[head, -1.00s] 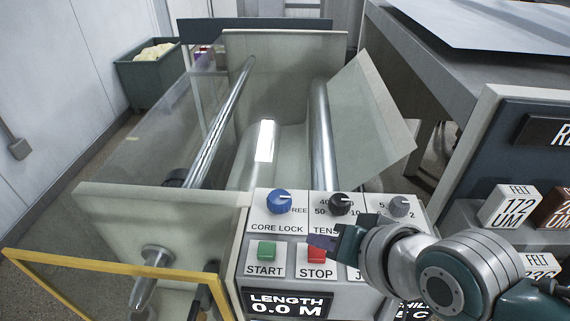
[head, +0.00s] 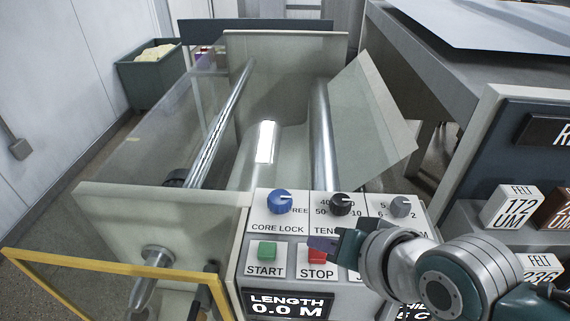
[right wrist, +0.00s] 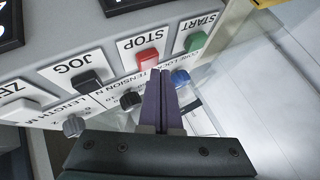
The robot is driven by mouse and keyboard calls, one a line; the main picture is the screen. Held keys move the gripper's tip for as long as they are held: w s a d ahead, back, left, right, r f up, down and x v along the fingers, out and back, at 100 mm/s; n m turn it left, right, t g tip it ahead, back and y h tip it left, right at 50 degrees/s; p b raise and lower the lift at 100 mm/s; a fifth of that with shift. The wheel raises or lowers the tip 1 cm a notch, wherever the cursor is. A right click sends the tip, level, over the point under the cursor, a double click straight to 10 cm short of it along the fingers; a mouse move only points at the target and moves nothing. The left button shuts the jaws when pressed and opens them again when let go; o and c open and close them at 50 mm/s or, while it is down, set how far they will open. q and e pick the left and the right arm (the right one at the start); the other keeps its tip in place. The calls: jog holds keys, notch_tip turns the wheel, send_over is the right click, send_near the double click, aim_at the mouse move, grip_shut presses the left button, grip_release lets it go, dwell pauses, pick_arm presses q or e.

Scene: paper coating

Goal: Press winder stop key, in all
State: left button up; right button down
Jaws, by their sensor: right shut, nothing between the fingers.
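The red STOP key (head: 317,256) is on the winder's control panel, between the green START key (head: 267,251) and the JOG key, which my arm mostly hides in the head view. My right gripper (head: 325,243) is shut and empty, its purple fingertips overlapping the upper part of the STOP key. In the right wrist view the shut fingers (right wrist: 160,75) point toward the red STOP key (right wrist: 148,58), with their tips close by its edge. I cannot tell whether they touch it. The black JOG key (right wrist: 88,80) also shows there. My left gripper is not in view.
A blue core lock knob (head: 280,202), a black tension knob (head: 342,204) and a grey knob (head: 400,206) sit above the keys. The length display (head: 287,304) reads 0.0 M. A yellow-framed guard (head: 110,267) stands at left, and a rack with felt blocks (head: 511,208) at right.

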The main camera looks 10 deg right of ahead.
aim_at(321, 258)
jog(key=shift+f, duration=0.15)
dwell(0.3)
jog(key=shift+f+b, duration=0.35)
jog(key=shift+f, duration=0.05)
jog(key=shift+r, duration=0.1)
dwell(0.4)
jog(key=shift+r+p, duration=0.8)
jog(key=shift+p, duration=0.25)
jog(key=shift+r, duration=0.1)
notch_tip(321, 258, up, 5)
jog(key=p, duration=0.5)
jog(key=shift+s, duration=0.15)
